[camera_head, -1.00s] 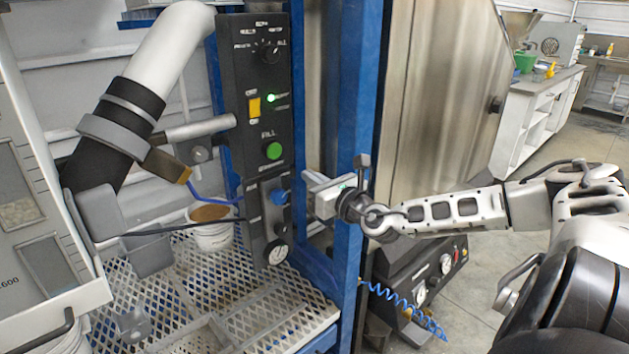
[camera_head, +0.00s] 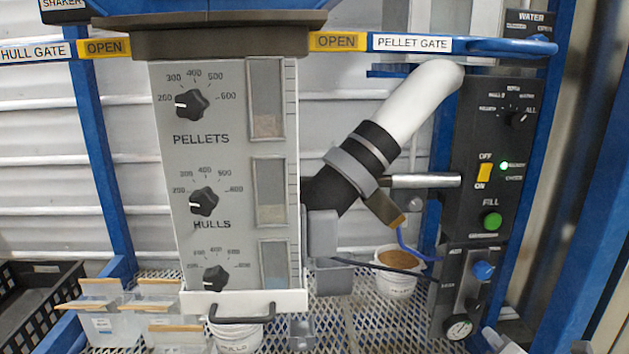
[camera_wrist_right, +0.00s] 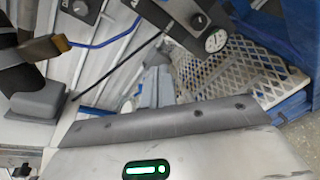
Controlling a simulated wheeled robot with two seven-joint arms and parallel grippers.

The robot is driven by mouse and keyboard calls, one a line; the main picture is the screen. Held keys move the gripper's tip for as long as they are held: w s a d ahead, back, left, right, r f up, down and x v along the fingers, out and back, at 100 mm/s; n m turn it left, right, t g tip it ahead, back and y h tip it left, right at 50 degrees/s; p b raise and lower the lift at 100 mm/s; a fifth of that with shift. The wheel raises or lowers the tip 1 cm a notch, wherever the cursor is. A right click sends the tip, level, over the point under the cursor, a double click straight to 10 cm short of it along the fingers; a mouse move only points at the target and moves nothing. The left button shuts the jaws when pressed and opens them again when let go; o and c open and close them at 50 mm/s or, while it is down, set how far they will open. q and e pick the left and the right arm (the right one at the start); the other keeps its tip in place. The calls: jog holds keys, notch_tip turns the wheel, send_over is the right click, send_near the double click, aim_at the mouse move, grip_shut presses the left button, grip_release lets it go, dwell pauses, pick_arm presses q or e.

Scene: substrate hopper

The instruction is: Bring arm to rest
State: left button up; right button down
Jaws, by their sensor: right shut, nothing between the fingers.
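My right gripper (camera_head: 500,342) shows only in part at the bottom right edge of the head view, below the control panel (camera_head: 462,215). In the right wrist view its fingers (camera_wrist_right: 155,88) are shut and empty, in front of the white housing with a lit green light. The panel carries a green FILL button (camera_head: 491,221), a yellow switch (camera_head: 484,173), a blue knob (camera_head: 483,270) and a round gauge (camera_head: 458,327). The gripper appears apart from these controls. Most of my right arm is out of the head view. My left gripper is not in view.
The hopper's dial box (camera_head: 230,270) stands left of the panel. A bucket of brown material (camera_head: 397,283) stands on the mesh platform (camera_head: 375,325). Blue posts (camera_head: 535,160) frame the rig. A black crate (camera_head: 35,310) is at the lower left.

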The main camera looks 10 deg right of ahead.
jog(key=s+a+f+m+g+y, duration=0.1)
jog(key=s+a+f+m, duration=0.3)
jog(key=a+m, duration=0.4)
jog(key=s+a+f+m+g+y, duration=0.2)
jog(key=s+a+f+m, duration=0.2)
jog(key=s+a+m, duration=0.3)
jog(key=s+a+f+m+g+y, duration=0.1)
jog(key=s+a+f+m, duration=0.3)
jog(key=a+m, duration=0.5)
jog(key=shift+s+a+g+y, duration=0.3)
jog(key=shift+s+a+y, duration=0.15)
jog(key=shift+s, duration=0.5)
